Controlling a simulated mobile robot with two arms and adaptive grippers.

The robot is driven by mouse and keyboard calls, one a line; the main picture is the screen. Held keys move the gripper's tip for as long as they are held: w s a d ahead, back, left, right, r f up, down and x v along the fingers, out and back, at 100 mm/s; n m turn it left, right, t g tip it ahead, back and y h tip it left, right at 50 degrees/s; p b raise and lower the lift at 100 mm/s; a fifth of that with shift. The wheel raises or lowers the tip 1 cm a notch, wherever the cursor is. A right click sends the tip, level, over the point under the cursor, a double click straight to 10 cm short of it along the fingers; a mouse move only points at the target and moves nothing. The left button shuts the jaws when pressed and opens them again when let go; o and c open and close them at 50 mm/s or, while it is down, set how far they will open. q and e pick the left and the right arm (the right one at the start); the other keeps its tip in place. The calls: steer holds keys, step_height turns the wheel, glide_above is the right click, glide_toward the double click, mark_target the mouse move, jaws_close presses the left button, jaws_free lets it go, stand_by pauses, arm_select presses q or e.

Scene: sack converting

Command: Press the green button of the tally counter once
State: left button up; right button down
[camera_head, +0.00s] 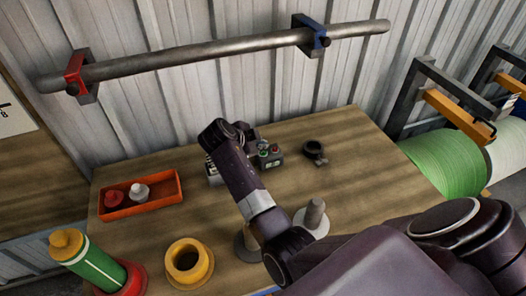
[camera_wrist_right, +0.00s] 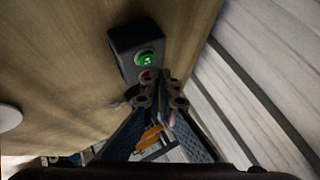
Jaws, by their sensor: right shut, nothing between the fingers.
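The tally counter (camera_head: 270,159) is a small dark box on the wooden table near the wall, partly hidden behind my right arm in the head view. Its top carries a green button and a red button. In the wrist view the green button (camera_wrist_right: 148,60) looks lit, and the red button (camera_wrist_right: 147,75) is partly covered by my fingertips. My right gripper (camera_wrist_right: 160,92) is shut and empty, its tips close to the red button and just short of the green one in the picture. I cannot tell whether they touch the box. My left gripper is not in view.
An orange tray (camera_head: 158,204) with small bottles lies to the left. A yellow ring (camera_head: 189,264), a green-and-yellow bottle (camera_head: 90,258) and a spindle on a white base (camera_head: 314,219) stand nearer. A black clamp-like ring (camera_head: 314,151) lies right of the counter. A pipe (camera_head: 200,54) runs along the wall.

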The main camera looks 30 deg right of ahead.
mark_target(262, 154)
step_height(262, 154, up, 5)
steer(key=p, duration=0.3)
steer(key=shift+f, duration=0.1)
steer(key=shift+f, duration=0.1)
stand_by(0.7)
